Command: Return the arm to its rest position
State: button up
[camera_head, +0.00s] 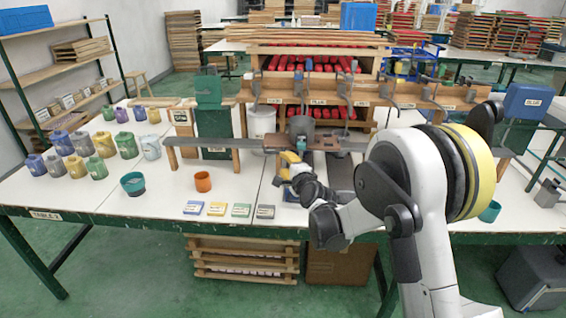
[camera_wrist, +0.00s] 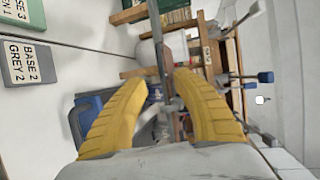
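My gripper (camera_head: 286,168) is in front of the long horizontal bar (camera_head: 222,143) near the middle of the table, with my arm reaching in from the right. In the wrist view its two yellow fingers (camera_wrist: 165,84) are spread apart, with nothing seen held between them.
Several paint jars (camera_head: 103,145) stand at the left of the white table (camera_head: 150,208). A teal cup (camera_head: 133,184), an orange cup (camera_head: 203,182) and labelled blocks (camera_head: 241,210) are nearer the front. A wooden rack (camera_head: 412,98) with hanging tools stands behind. The table's front left is clear.

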jog(key=s+d+r+n+g+h, duration=0.1)
jog(key=s+d+r+n+g, duration=0.1)
jog(key=s+d+r+n, duration=0.45)
jog(key=s+d+r+n+g+h, duration=0.1)
jog(key=s+d+r, duration=0.25)
jog(key=s, duration=0.65)
jog(key=s+d+f+n+g+h, duration=0.1)
jog(key=s+d+n, duration=0.1)
jog(key=s, duration=0.7)
jog(key=s+d+f+n+g+h, duration=0.1)
jog(key=s+d, duration=0.4)
jog(key=s, duration=0.5)
jog(key=s+d+f+n+g+h, duration=0.1)
jog(key=s+d+f+n+g, duration=0.1)
jog(key=s, duration=0.7)
jog(key=shift+s+d+f+n+g+h, duration=0.15)
jog(key=shift+d+f+n+g+h, duration=0.25)
jog(key=shift+d+n, duration=0.7)
jog(key=shift+a, duration=0.1)
